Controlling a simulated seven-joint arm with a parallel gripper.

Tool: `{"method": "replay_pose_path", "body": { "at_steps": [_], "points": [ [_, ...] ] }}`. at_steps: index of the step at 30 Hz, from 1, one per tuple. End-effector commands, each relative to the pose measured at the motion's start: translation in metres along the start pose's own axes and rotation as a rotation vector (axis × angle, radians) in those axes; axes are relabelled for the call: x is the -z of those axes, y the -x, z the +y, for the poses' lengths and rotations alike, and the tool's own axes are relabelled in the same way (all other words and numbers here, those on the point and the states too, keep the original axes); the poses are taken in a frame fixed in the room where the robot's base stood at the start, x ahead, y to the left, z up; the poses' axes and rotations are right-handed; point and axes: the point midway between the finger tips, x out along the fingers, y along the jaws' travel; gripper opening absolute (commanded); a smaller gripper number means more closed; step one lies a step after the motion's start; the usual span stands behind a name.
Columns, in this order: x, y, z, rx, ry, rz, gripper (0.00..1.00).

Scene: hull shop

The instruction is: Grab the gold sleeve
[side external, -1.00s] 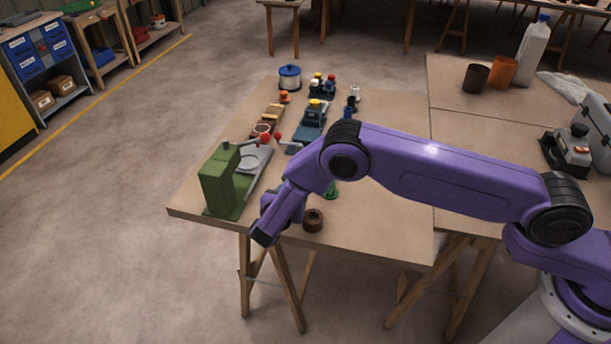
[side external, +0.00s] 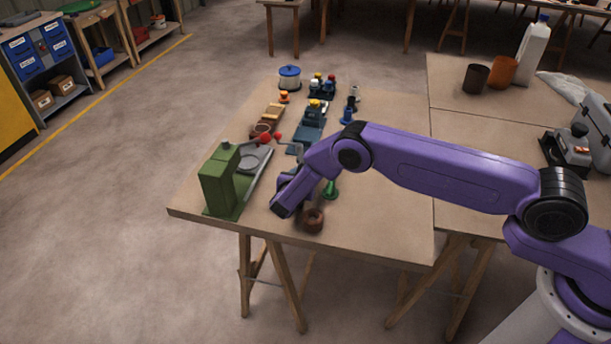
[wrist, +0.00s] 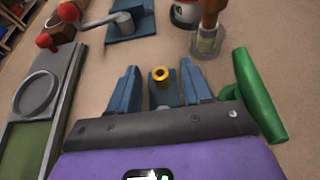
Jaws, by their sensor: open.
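The gold sleeve (wrist: 160,75) is a small yellow ring with a dark hole, seen in the wrist view. It is at the top of a blue-grey piece (wrist: 163,95) that lies between my fingers. My gripper (wrist: 159,66) is open, with one blue finger on each side of the sleeve and visible gaps between. I cannot tell how far the fingertips are above or below the sleeve. In the side external view my purple wrist hides the sleeve and most of the fingers.
A green handle (wrist: 260,95) lies close right of my gripper, and a jar with a brown handle (wrist: 208,38) stands beyond it. The green machine (side external: 219,185) is to the left. Red-knobbed levers (wrist: 60,28) are at upper left.

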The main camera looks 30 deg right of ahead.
Motion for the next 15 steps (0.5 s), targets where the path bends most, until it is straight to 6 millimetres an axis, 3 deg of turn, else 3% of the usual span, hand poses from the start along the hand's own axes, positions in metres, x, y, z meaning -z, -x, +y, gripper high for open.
{"method": "replay_pose_path", "body": {
  "at_steps": [6,10,11,15],
  "points": [
    [-0.0001,-0.0010,-0.0002,0.001,0.000,0.000,0.49],
    [0.0000,-0.0008,-0.0002,0.001,-0.001,0.000,0.07],
    [0.0000,-0.0008,-0.0002,0.001,-0.001,0.000,0.00],
    [0.0000,-0.0006,-0.0002,0.001,-0.001,0.000,0.00]
  ]
}}
